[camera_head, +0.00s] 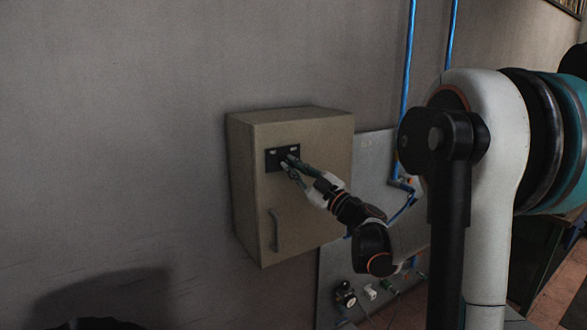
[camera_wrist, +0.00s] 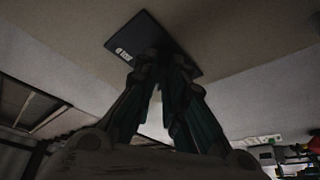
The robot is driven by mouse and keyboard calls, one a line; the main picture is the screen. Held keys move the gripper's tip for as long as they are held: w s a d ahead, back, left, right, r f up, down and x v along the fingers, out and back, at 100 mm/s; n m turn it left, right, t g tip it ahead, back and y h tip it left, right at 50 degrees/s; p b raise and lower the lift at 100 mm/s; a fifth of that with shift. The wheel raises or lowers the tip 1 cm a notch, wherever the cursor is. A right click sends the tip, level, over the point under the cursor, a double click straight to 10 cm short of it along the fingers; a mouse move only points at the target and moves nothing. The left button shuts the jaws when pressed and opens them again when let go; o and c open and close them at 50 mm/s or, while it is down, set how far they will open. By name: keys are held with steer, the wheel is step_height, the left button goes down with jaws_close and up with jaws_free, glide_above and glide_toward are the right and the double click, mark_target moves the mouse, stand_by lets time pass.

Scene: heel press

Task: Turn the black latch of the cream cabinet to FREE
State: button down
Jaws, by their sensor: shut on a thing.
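The cream cabinet (camera_head: 310,190) is fixed to the grey wall, with its door closed. A black plate (camera_head: 273,162) with small white marks sits high on its front. My gripper (camera_head: 289,163) reaches the plate from the right, and its fingertips are at the latch. In the wrist view the plate (camera_wrist: 138,34) shows with one white label, too small to read. My gripper (camera_wrist: 163,62) is shut there on the black latch, which its fingers mostly hide. I cannot tell which way the latch points.
A vertical grey handle (camera_head: 274,230) is lower on the cabinet door. A grey panel (camera_head: 371,170) with blue pipes (camera_head: 407,75) is on the wall to the right. Small fittings (camera_head: 345,294) are below right. The wall left of the cabinet is clear.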

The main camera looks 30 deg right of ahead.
steer(key=shift+n+g+y, duration=0.3)
steer(key=shift+n, duration=0.9)
steer(key=c, duration=1.7)
jaws_free()
steer(key=shift+o, duration=0.2)
steer(key=v, duration=1.2)
steer(key=shift+r, duration=0.15)
